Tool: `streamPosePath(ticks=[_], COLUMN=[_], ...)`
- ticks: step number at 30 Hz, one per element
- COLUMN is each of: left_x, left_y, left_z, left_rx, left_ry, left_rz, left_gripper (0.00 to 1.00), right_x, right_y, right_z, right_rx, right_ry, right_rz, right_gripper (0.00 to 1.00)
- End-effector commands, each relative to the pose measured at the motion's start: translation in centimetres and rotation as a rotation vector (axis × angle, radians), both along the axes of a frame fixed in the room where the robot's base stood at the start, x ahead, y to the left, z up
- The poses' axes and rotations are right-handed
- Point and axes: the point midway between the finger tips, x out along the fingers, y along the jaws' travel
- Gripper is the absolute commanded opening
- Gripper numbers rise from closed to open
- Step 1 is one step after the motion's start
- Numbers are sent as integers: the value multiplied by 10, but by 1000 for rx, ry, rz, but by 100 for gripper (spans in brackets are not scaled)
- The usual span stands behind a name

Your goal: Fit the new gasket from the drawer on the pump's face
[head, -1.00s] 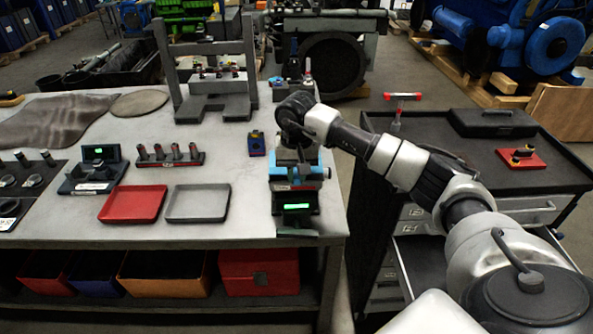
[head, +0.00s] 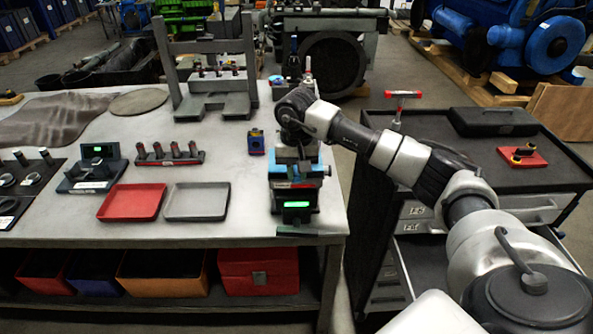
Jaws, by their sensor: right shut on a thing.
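My right gripper (head: 300,155) points down over a blue and black fixture (head: 296,192) with a lit green display at the bench's right end. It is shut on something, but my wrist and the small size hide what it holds. I cannot make out the gasket or tell for sure which part is the pump's face. An open drawer (head: 428,277) of the dark tool cart shows below the cart top, with a dark interior; no gasket can be made out in it. My left gripper is not in view.
The bench (head: 235,228) holds a red tray (head: 132,202), a grey tray (head: 197,202), a rack of red-tipped parts (head: 170,155), a small blue block (head: 256,142) and a grey press frame (head: 165,68). A red-handled tool (head: 403,94) and red plate (head: 522,160) are on the cart.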

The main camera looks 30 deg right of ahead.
Motion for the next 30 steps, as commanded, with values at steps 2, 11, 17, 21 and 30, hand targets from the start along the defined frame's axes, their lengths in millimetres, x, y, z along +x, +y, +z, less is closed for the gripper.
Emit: streamPosePath(ticks=[2,11,17,21,30], left_x=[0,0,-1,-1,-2], left_y=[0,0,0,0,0], left_z=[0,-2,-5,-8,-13], left_rx=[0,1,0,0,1], left_ry=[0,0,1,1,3], left_rz=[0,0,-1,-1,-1], left_gripper=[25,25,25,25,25], right_x=[0,0,0,0,0], right_y=[0,0,0,0,0], right_z=[0,-2,-6,-9,-15], right_rx=[-1,-1,-1,-1,-1], right_ry=[-1,-1,-1,-1,-1], right_rz=[0,0,0,0,-1], right_gripper=[0,0,0,0,0])
